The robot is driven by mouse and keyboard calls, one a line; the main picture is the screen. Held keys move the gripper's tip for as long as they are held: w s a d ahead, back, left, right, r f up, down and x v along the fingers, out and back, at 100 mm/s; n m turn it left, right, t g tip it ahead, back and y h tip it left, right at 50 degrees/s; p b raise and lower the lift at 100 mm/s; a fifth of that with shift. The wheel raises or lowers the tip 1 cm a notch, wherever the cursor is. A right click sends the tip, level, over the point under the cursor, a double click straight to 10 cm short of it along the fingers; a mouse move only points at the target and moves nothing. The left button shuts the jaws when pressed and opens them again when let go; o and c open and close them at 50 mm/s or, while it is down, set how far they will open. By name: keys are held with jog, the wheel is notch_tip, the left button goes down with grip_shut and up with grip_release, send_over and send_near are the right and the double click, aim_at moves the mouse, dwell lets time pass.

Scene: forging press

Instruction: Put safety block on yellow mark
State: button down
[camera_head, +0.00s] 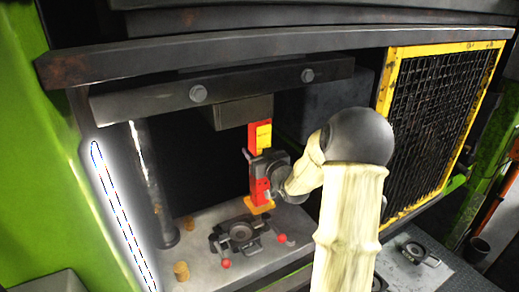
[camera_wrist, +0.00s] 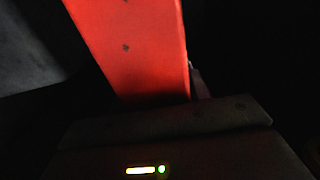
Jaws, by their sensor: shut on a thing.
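The safety block (camera_head: 260,137) is a tall red block with a yellow label, standing upright inside the press opening. In the wrist view the red block (camera_wrist: 140,50) fills the upper middle, close in front of my gripper. My gripper (camera_head: 262,172) is shut on the block around its middle. A yellow-orange mark (camera_head: 259,206) shows on the press bed at the foot of the block. The block's lower end appears at or just above the mark; I cannot tell whether it touches. In the wrist view the fingertips are too dark to make out.
A die fixture (camera_head: 240,234) with red knobs sits on the press bed (camera_head: 200,250), left of the block. The upper ram block (camera_head: 240,111) hangs close above the block's top. A metal column (camera_head: 150,185) stands at left. A yellow-framed mesh guard (camera_head: 440,120) is at right.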

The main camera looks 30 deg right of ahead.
jog(key=shift+w+a+r, duration=0.1)
jog(key=shift+a, duration=0.25)
jog(key=shift+d, duration=0.1)
jog(key=c, duration=0.7)
grip_release()
jog(key=shift+s+d, duration=0.1)
jog(key=shift+s, duration=0.15)
jog(key=shift+d, duration=0.1)
jog(key=s+b, duration=0.5)
jog(key=s, duration=0.7)
jog(key=shift+d, duration=0.15)
jog(key=shift+w, duration=0.15)
